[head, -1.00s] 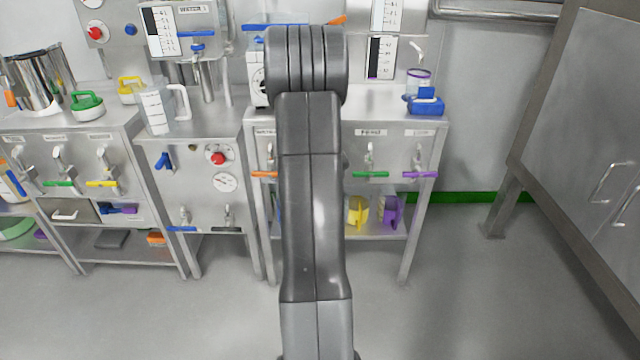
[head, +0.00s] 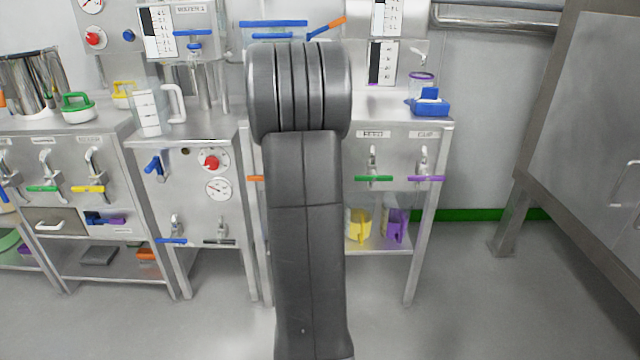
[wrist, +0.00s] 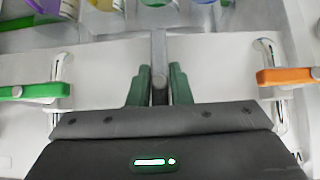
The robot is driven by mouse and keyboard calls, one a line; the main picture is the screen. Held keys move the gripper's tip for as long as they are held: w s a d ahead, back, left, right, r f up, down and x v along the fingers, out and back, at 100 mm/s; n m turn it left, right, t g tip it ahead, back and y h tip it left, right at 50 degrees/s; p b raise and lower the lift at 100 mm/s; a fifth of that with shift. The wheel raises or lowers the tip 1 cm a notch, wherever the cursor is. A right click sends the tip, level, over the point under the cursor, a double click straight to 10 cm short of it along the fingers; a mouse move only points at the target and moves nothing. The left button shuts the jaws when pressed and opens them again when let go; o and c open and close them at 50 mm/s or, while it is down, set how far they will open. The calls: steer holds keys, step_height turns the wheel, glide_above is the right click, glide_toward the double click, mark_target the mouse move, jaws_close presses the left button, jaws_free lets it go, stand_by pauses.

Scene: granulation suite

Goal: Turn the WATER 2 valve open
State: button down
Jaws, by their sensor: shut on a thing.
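In the wrist view, the green-padded fingers of my gripper (wrist: 160,88) are closed on a grey valve lever (wrist: 159,48). The lever stands lengthwise between the fingers, and its rounded end shows between the pads. It sits on a pale panel between a green-handled valve (wrist: 28,92) on the left and an orange-handled valve (wrist: 288,76) on the right. No WATER 2 label is readable there. In the head view my arm hides my gripper and this lever; the green handle (head: 374,178) and a bit of the orange handle (head: 256,179) show beside it.
A purple-handled valve (head: 425,179) is at the panel's right end. Yellow (head: 358,226) and purple (head: 396,226) jugs stand on the shelf below. A blue item (head: 430,104) lies on the bench top. Open floor lies to the right, before a large steel cabinet (head: 585,120).

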stand_by(0.3)
steer(key=c, duration=1.3)
jaws_free()
steer(key=shift+s+r, duration=0.1)
steer(key=shift+s, duration=0.05)
steer(key=p+v, duration=0.4)
steer(key=v, duration=0.9)
steer(key=shift+s+r, duration=0.2)
steer(key=shift+w+f, duration=0.1)
steer(key=b+x, duration=0.4)
steer(key=x, duration=0.9)
steer(key=shift+w+f, duration=0.2)
steer(key=shift+f, duration=0.1)
steer(key=shift+r, duration=0.1)
